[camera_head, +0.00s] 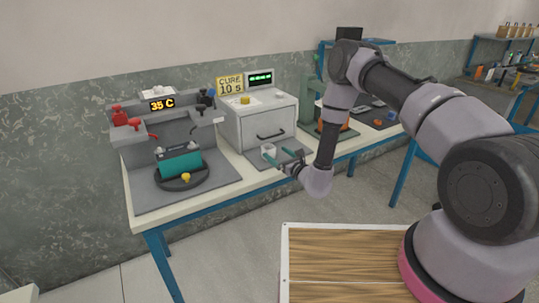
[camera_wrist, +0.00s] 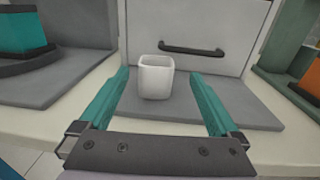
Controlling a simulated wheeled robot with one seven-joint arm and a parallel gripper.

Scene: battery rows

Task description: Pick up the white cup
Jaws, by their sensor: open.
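The white cup (camera_wrist: 156,77) stands upright on a grey mat (camera_wrist: 188,103) in front of the grey box with a handle. It also shows in the head view (camera_head: 268,151), small and beside my gripper. My gripper (camera_wrist: 158,75) is open, with one teal finger on each side of the cup in the wrist view. There is a visible gap between each finger and the cup. In the head view my gripper (camera_head: 279,160) reaches in from the right at table height.
The grey box (camera_head: 262,120) with a handle stands right behind the cup. A battery station (camera_head: 168,150) with a teal battery (camera_head: 180,162) is to the left. A green press-like device (camera_head: 309,105) is to the right. The table's front edge (camera_head: 235,190) is close.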

